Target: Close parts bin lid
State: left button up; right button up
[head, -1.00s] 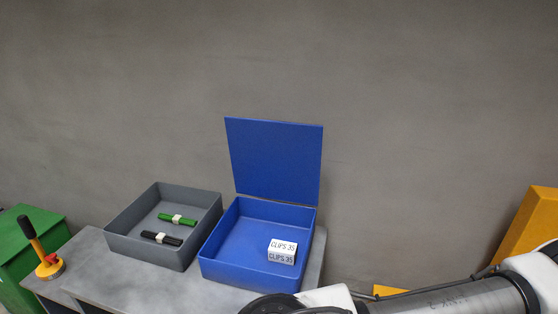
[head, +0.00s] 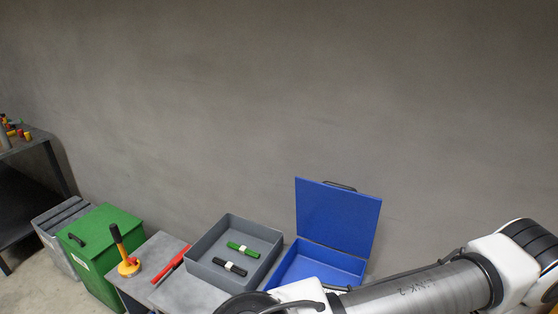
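The blue parts bin (head: 322,262) stands on the grey table at the lower right of the head view. Its blue lid (head: 337,216) stands open and upright at the back edge, with a dark handle (head: 340,186) at its top. No fingers of my left or right gripper show.
A green lidded bin (head: 103,250) stands beyond. A grey wall rises behind.

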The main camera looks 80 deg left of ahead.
aim_at(337, 215)
jog(key=l+u, duration=0.1)
jog(key=u, duration=0.35)
jog(key=l+u, duration=0.1)
jog(key=u, duration=0.8)
jog(key=k+l+u, duration=0.1)
jog(key=u, duration=0.35)
jog(key=l+u, duration=0.1)
jog(key=u, duration=0.35)
jog(key=k+j, duration=0.05)
